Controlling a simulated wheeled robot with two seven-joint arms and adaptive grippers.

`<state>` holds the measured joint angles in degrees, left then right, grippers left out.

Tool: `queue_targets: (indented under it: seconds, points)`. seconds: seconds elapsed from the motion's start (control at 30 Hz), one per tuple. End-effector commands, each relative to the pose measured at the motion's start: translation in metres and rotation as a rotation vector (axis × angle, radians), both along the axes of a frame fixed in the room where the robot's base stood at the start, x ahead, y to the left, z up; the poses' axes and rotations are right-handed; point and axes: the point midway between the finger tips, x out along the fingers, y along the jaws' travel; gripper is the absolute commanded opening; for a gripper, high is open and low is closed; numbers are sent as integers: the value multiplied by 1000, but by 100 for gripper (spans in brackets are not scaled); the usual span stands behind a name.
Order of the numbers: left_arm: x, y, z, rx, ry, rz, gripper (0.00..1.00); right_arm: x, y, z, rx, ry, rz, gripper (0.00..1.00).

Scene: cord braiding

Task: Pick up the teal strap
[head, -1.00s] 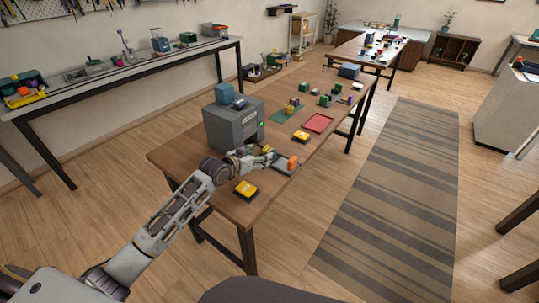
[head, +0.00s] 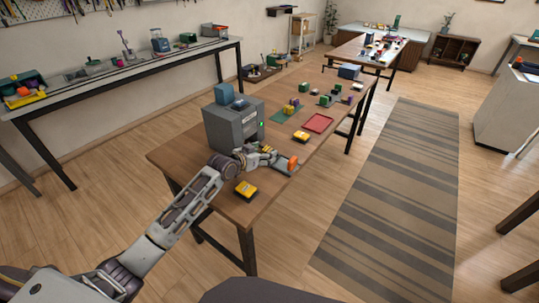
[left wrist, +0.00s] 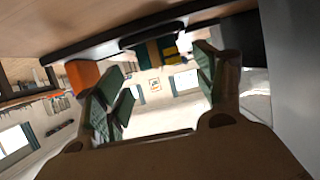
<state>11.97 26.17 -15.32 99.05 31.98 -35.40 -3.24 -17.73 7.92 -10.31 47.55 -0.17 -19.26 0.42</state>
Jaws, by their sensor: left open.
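My left gripper (head: 281,160) is low over the near table, beside an orange block (head: 293,162). In the left wrist view its two fingers with green pads (left wrist: 157,88) stand apart, with nothing clearly held between them. The orange block (left wrist: 84,76) shows beside the left finger there. A blurred dark teal and yellow patch (left wrist: 158,50) shows beyond the fingertips; I cannot tell whether it is the teal strap. I cannot make out the strap in the head view, where the hand covers part of the table. My right gripper is not in view.
A grey machine (head: 234,125) with a blue box on top stands behind my left wrist. Yellow-topped items (head: 246,190) (head: 301,137) and a red tray (head: 318,123) lie on the wooden table (head: 215,205). Several small blocks are farther back. The table's front right edge is close to the hand.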

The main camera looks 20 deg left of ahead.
Motion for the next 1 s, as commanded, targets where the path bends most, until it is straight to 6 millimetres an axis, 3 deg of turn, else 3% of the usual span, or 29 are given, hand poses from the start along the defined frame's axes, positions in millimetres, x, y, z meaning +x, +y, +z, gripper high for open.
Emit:
queue_targets:
  seconds: [0.3,0.87,1.0]
  points:
    - [22,-7,-9,0,1,1,70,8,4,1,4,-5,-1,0]
    - [25,-8,-11,2,0,1,70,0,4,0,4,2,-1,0]
    - [25,-8,-11,2,0,1,56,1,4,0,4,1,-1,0]
